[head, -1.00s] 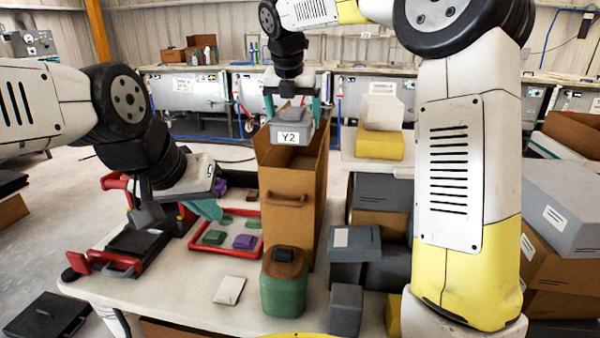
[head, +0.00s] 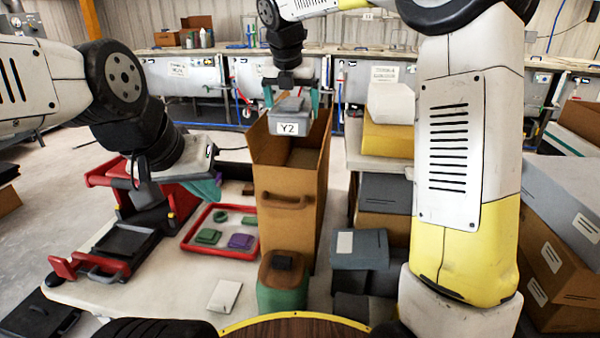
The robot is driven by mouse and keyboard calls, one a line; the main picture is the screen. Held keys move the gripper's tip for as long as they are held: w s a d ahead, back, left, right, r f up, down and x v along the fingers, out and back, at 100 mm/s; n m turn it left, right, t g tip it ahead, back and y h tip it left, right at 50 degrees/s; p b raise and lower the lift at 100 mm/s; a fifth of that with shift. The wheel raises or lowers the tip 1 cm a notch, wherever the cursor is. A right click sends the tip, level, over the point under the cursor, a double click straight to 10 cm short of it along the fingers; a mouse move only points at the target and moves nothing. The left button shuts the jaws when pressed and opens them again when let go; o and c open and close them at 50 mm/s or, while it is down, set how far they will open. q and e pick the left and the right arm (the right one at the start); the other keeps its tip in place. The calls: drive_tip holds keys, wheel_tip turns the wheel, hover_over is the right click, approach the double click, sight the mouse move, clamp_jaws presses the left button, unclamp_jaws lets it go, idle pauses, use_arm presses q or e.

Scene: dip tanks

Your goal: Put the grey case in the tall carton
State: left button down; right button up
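The grey case (head: 289,119), with a white label reading Y2, hangs upright in my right gripper (head: 291,98). The gripper's teal fingers are on either side of it. In the head view the case overlaps the open top of the tall brown carton (head: 283,228). Its underside looks above the carton's front rim, though its exact height over the opening is hard to judge. The carton stands upright on the pale table. My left gripper (head: 206,189) is over the left of the table, near the red tray. One teal finger shows clearly; its opening is hidden.
The red-framed tray (head: 190,243) holds green and purple pieces. A red and black device (head: 125,245) stands left of it. A green canister (head: 283,286) stands before the carton. Grey boxes (head: 360,249) and a yellow box (head: 388,138) are to the right.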

wheel_tip(320, 180, down, 23)
drive_tip(key=shift+r, duration=0.15)
idle(0.5)
drive_tip(key=o, duration=1.2)
drive_tip(key=v, duration=1.2)
